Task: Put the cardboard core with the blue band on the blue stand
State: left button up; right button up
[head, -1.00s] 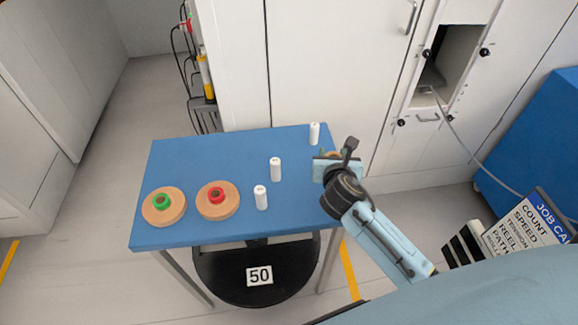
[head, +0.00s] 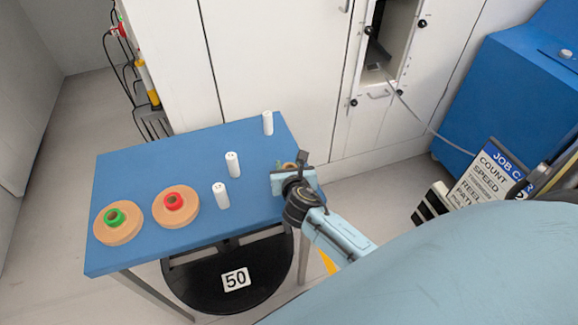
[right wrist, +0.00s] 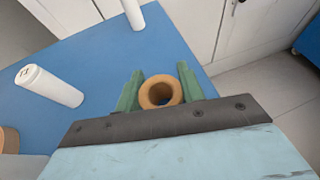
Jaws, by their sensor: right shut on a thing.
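A tan cardboard core (right wrist: 147,95) stands between the green fingers of my right gripper (right wrist: 160,75), its open end facing the right wrist camera. The fingers are shut on it. In the head view my right gripper (head: 285,168) is over the right end of the blue table, and the core is mostly hidden behind it. No blue band shows on the core, and I cannot make out a blue stand. My left gripper is not in view.
The blue table (head: 150,170) bears two tan discs, one with a green ring (head: 115,217), one with a red ring (head: 174,201). Three white cylinders stand on it: near (head: 221,196), middle (head: 233,165) and far (head: 267,123). White cabinets (head: 270,60) stand behind.

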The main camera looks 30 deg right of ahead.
jog(key=shift+f, duration=0.15)
jog(key=o, duration=0.9)
jog(key=shift+o, duration=0.2)
jog(key=shift+s+r, duration=0.1)
jog(key=shift+r, duration=0.15)
jog(key=p+v, duration=0.2)
jog(key=v, duration=0.9)
jog(key=shift+s+a, duration=0.2)
jog(key=shift+s, duration=0.15)
